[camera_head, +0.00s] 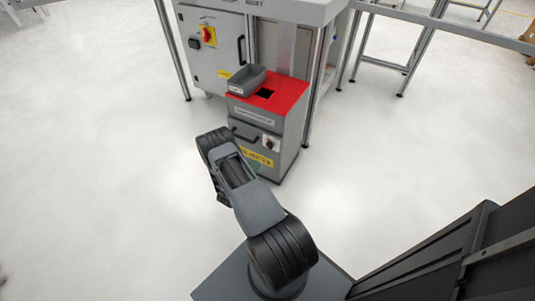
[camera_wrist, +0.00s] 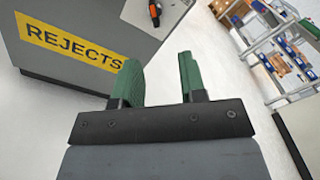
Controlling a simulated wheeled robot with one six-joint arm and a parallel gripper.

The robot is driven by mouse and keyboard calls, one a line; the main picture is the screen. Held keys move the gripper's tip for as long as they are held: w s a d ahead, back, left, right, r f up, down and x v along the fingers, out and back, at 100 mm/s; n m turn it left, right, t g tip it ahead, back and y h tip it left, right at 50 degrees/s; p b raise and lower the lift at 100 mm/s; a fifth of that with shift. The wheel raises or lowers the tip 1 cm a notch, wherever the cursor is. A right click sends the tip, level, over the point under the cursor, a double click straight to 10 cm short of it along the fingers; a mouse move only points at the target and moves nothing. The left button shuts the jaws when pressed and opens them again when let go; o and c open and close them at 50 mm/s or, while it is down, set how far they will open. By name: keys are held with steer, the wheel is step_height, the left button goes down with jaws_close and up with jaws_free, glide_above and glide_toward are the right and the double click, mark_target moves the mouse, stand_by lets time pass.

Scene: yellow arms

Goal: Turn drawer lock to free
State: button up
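The drawer lock, a dark knob on a pale plate (camera_head: 269,143), sits on the front of a grey cabinet (camera_head: 292,145), right of a black drawer handle. In the wrist view the knob (camera_wrist: 155,12), with an orange part, shows at the top edge, partly cut off. My gripper (camera_wrist: 160,72) has two green fingers spread apart with nothing between them. It is apart from the lock, which lies beyond the fingertips and up in the wrist picture. In the head view my arm hides most of the gripper.
A yellow REJECTS label (camera_wrist: 68,40) is on the cabinet front below the lock. The cabinet has a red top (camera_head: 285,95) with a dark square opening and a grey bin (camera_head: 246,80). A machine with metal legs stands behind. The floor around is clear.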

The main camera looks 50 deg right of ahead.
mark_target(268, 147)
steer(key=shift+n, duration=0.3)
steer(key=b+x, duration=0.1)
steer(key=x, duration=0.3)
steer(key=b+x, duration=0.1)
steer(key=x, duration=0.4)
steer(key=f+b+x, duration=0.1)
steer(key=x, duration=0.3)
steer(key=shift+w+d+f, duration=0.1)
steer(key=shift+d, duration=0.15)
steer(key=shift+c, duration=0.4)
jaws_close()
